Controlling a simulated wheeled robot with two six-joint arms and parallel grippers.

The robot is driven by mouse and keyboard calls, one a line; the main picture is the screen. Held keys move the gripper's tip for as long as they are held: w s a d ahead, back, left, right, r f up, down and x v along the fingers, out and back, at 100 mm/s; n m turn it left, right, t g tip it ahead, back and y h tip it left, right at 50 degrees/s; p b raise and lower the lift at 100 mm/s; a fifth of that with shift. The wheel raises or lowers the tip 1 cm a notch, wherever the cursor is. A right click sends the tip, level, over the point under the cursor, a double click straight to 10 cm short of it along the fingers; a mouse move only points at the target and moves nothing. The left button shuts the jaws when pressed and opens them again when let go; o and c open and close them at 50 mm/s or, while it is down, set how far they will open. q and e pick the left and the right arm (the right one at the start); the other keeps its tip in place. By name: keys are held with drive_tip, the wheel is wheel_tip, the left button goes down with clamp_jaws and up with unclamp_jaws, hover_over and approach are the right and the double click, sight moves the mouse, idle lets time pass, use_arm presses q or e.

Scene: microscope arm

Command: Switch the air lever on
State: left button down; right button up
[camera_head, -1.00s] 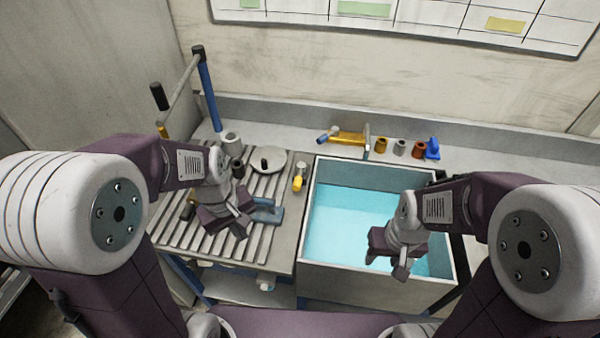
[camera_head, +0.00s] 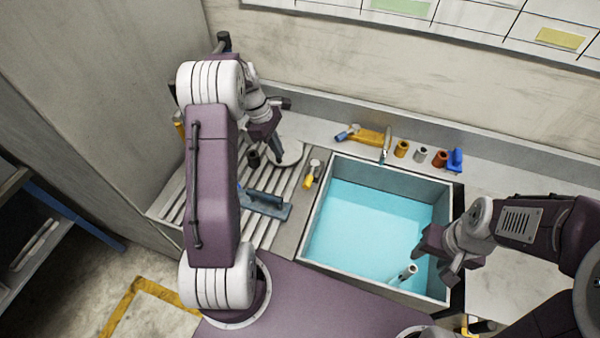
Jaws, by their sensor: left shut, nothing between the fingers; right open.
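A small fitting with a yellow handle and grey head (camera_head: 312,172) stands at the ribbed board's right edge. A yellow-orange body (camera_head: 370,137) with a blue-tipped stub at its left and an upright grey-green lever (camera_head: 386,146) at its right lies on the back ledge. I cannot tell which is the air lever. My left gripper (camera_head: 278,156) is shut and empty, over the pale round dish (camera_head: 291,148), left of both. My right gripper (camera_head: 430,266) is open and empty over the basin's front right corner, far from both.
The basin (camera_head: 308,232) holds blue liquid; a pale tube (camera_head: 403,275) shows near its front right. A blue-grey trowel-like tool (camera_head: 268,204) lies on the ribbed board (camera_head: 262,232). Several small cylinders (camera_head: 421,154) and a blue piece (camera_head: 455,160) stand along the back ledge.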

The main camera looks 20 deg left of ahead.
sight(311, 175)
use_arm(q)
drive_tip(key=p+x, duration=0.1)
drive_tip(key=x, duration=0.3)
drive_tip(key=p+x, duration=0.1)
drive_tip(key=x, duration=0.4)
drive_tip(key=shift+s+f+p, duration=0.25)
drive_tip(key=shift+p, duration=0.05)
drive_tip(key=d, duration=0.1)
drive_tip(key=d+p, duration=0.1)
drive_tip(key=d, duration=0.1)
drive_tip(key=shift+w+d+f+p, duration=0.25)
drive_tip(key=shift+f+p, duration=0.1)
drive_tip(key=shift+s+d+f, duration=0.1)
drive_tip(key=shift+d, duration=0.15)
drive_tip(key=shift+d, duration=0.1)
